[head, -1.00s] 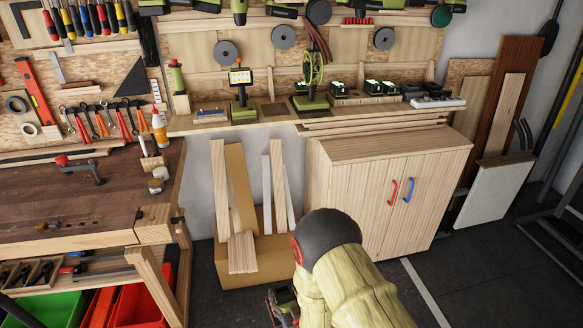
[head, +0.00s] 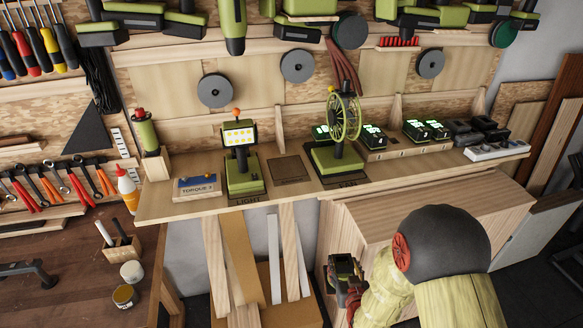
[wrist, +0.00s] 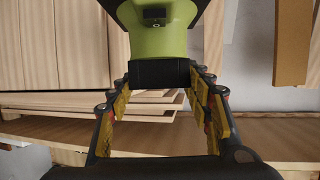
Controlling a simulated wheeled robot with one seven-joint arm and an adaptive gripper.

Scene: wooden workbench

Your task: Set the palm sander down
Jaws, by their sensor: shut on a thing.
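The palm sander (wrist: 160,35), green with a black band, is held in my gripper (wrist: 160,85); the fingers close on its black part from both sides. In the head view the sander (head: 343,265) is a small dark and green shape, partly hidden by the gripper (head: 350,290). They are in front of and below the shelf's front edge, left of the cabinet front. The wooden shelf (head: 400,168) has a bare dark square (head: 290,169) between the work light (head: 240,160) and the fan (head: 340,135).
A torque box (head: 196,187) sits at the shelf's left end. Chargers with batteries (head: 425,130) and dark blocks (head: 480,130) fill its right part. Wood boards (head: 240,260) lean below the shelf. A cabinet (head: 480,215) stands below right; the workbench (head: 60,260) is at left.

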